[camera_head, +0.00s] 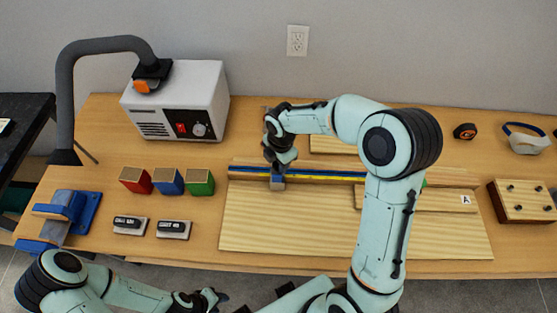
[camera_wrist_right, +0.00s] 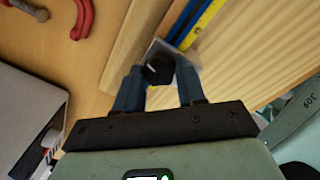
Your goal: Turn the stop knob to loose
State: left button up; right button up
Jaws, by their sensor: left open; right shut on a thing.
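The stop knob (camera_wrist_right: 158,69) is a small black knob on a pale grey stop block (camera_wrist_right: 183,54) in the right wrist view. My right gripper (camera_wrist_right: 159,82) is shut on the knob, with one finger on each side of it. In the head view the stop block (camera_head: 277,184) sits on the blue and yellow rail (camera_head: 320,174), and my right gripper (camera_head: 279,166) hides the knob. Whether the knob is tight or loose cannot be told. My left gripper (camera_head: 207,299) is open and empty at the bottom edge, in front of the table.
The wooden fixture board (camera_head: 330,230) lies under the rail, with a block marked A (camera_head: 465,200) at right. Red (camera_head: 135,181), blue (camera_head: 169,182) and green (camera_head: 200,182) boxes stand to the left. A grey machine (camera_head: 180,100) stands behind; a blue vise (camera_head: 68,208) is far left.

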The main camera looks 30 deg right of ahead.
jog(key=o, duration=0.8)
pick_arm(q)
jog(key=shift+w+r+p, duration=0.6)
jog(key=shift+w+r, duration=0.05)
jog(key=shift+r, duration=0.1)
pick_arm(e)
jog(key=r, duration=0.9)
jog(key=s+r, duration=0.1)
jog(key=r, duration=0.3)
jog(key=shift+d+r, duration=0.15)
jog(key=shift+r, duration=0.05)
